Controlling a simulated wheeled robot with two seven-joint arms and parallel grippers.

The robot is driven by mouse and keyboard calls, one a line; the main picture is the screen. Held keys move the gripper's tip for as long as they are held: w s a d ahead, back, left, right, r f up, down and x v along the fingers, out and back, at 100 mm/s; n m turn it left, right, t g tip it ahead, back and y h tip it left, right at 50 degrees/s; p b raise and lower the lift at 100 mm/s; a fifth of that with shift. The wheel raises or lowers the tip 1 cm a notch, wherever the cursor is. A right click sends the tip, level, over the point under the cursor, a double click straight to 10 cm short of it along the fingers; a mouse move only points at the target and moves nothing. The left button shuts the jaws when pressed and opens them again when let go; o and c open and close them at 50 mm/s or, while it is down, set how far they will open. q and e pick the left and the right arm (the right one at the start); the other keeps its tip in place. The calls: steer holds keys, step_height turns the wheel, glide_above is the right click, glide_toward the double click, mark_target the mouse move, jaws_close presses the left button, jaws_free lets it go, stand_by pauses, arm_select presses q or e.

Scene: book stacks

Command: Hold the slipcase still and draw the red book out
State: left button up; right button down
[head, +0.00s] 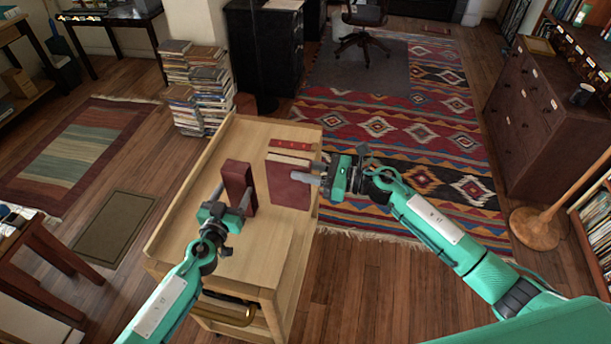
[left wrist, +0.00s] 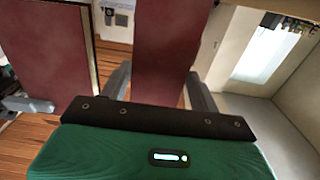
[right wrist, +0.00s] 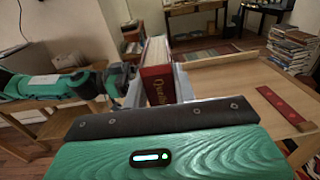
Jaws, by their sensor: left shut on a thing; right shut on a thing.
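The dark red slipcase (head: 237,183) stands upright on the cart top in the head view. My left gripper (head: 231,203) is shut on it from the near side; it also fills the space between the fingers in the left wrist view (left wrist: 165,50). The red book (head: 287,189), with cream page edges, is to the right of the slipcase, with a gap between them. My right gripper (head: 318,176) is shut on the book from the right. In the right wrist view the book (right wrist: 157,88) shows gold lettering on its spine. The slipcase's inside is hidden.
The wooden cart (head: 255,250) has a raised left rim. A red strip with small dots (head: 291,144) lies on its top beyond the book. Stacks of books (head: 200,95) stand on the floor behind left. The near part of the cart top is clear.

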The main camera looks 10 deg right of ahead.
arm_select(q)
steer(key=o, duration=1.1)
steer(key=v, duration=1.2)
steer(key=shift+w, duration=0.1)
